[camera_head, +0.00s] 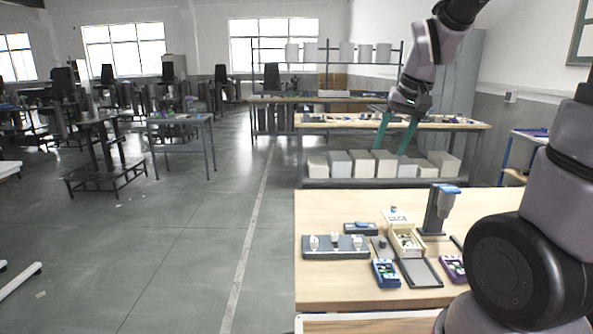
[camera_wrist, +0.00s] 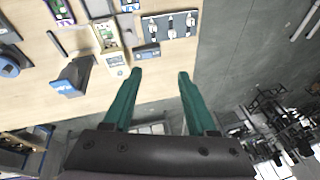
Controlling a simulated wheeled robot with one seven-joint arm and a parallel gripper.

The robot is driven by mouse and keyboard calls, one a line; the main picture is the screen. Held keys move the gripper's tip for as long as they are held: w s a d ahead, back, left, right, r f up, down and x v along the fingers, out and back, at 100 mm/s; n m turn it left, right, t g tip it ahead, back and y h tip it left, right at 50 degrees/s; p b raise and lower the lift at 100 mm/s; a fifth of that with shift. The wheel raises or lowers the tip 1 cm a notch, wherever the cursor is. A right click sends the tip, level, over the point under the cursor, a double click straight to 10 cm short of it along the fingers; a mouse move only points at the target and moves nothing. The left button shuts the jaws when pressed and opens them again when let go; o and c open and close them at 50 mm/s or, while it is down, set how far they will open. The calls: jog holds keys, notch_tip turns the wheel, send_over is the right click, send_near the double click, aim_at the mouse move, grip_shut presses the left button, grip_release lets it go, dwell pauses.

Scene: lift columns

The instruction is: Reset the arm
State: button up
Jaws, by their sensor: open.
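My gripper (camera_head: 394,134) is raised in the air, well above and beyond the near wooden table (camera_head: 335,279) in the head view. Its two green fingers are spread apart with nothing between them. In the wrist view my gripper (camera_wrist: 160,75) points over the table's edge, with the floor behind the right finger. My arm reaches up along the right side of the head view and bends back down to the gripper.
A second workbench (camera_head: 460,125) stands behind. Open floor lies left.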

jog(key=s+d+r+m+t, duration=0.1)
jog(key=s+d+r+t, duration=0.1)
jog(key=s+r, duration=0.7)
jog(key=s+t, duration=0.1)
jog(key=s, duration=0.3)
jog(key=shift+r+m+t, duration=0.25)
jog(key=shift+m+t, duration=0.15)
